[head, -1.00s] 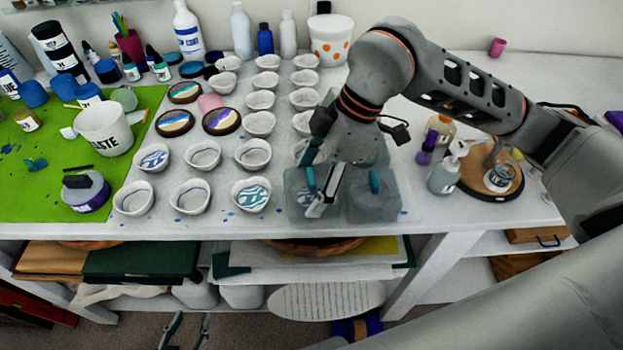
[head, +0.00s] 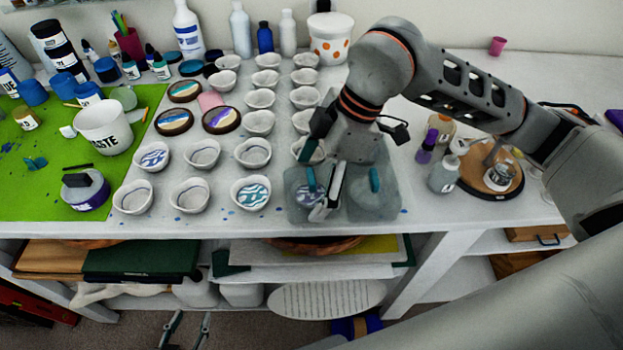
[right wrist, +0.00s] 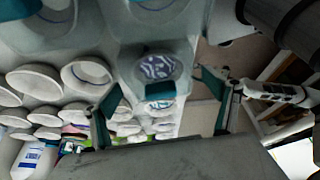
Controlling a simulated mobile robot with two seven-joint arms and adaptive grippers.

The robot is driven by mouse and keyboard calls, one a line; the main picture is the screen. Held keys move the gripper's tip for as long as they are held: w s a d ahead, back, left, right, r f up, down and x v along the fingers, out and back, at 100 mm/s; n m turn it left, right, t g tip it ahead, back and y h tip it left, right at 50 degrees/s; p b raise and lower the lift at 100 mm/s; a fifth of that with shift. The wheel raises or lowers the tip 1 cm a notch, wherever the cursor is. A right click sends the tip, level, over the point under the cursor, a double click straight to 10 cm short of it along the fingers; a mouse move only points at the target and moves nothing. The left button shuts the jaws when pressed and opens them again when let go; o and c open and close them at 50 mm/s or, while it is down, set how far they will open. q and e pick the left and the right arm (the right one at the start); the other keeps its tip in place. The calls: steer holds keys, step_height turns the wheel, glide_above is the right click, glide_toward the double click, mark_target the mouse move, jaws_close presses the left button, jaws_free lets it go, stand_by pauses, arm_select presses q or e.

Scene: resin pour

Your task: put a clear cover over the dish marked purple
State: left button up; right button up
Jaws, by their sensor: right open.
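Two clear covers with teal knobs sit side by side at the table's front edge: the left cover (head: 292,212) and the right cover (head: 385,205). A dish with a blue swirl (head: 304,197) shows through the left cover; it also shows in the right wrist view (right wrist: 158,66). My right gripper (head: 318,177) is open, its fingers apart around the left cover's knob, and appears not to grip it. Several pale dishes stand uncovered; thin bluish or purplish lines show in one (head: 134,198) and another (head: 203,153). I cannot tell which is marked purple. My left gripper (head: 187,328) is open and empty, low in front of the table.
Round painted coasters (head: 222,120) and a spotted pot (head: 330,40) stand behind the dishes. A waste cup (head: 103,127) is on the green mat (head: 40,185) at left. Bottles and a wooden round board (head: 490,185) stand at right. The far right tabletop is mostly clear.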

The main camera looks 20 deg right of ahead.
steer(key=shift+r, duration=0.1)
steer(key=v, duration=1.2)
steer(key=shift+a, duration=0.1)
